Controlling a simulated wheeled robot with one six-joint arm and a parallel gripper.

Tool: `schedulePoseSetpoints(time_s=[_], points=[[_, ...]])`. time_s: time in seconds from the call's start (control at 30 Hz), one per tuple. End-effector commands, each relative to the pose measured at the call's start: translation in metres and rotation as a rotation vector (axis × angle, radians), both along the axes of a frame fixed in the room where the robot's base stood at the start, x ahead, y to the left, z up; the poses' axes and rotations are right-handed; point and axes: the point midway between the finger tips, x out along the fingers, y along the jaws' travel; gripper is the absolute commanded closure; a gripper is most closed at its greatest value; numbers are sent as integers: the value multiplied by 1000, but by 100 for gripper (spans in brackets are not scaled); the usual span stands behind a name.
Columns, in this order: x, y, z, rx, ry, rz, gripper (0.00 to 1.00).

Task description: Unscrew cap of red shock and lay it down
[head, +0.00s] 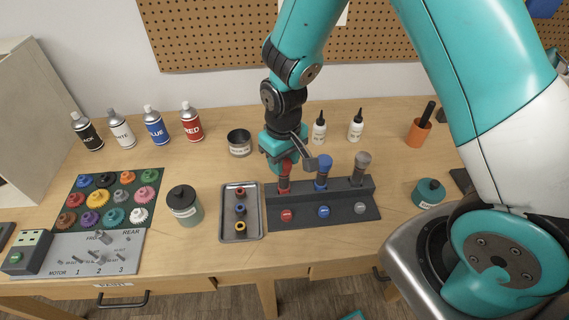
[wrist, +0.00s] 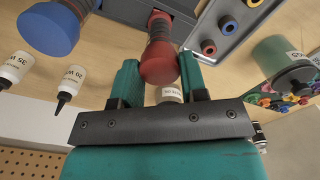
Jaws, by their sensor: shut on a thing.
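The red shock (head: 284,182) stands in the left place of the dark grey stand, above a red round label. Its red cap (wrist: 159,70) sits between the two fingers of my gripper (wrist: 158,78) in the wrist view, with the shock's dark body and red lower part behind it. My gripper (head: 284,160) comes down from above and is shut on the cap. In the head view the gripper hides most of the cap. The cap appears in line with the shock; I cannot tell how far it is turned.
The stand (head: 338,211) also holds a blue shock (head: 322,173) and a grey shock (head: 360,170) to the right. A metal tray (head: 227,230) with ringed parts lies to the left. A green-grey jar (head: 184,208) stands further left. White bottles (head: 319,130) stand behind.

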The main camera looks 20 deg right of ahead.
Motion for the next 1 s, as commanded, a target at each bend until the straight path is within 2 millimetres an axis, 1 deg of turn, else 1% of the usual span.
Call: schedulePoseSetpoints(time_s=[0.27, 1.0], points=[[0, 0, 4, 0, 0, 20, 88], [0, 0, 35, 0, 1, 20, 88]])
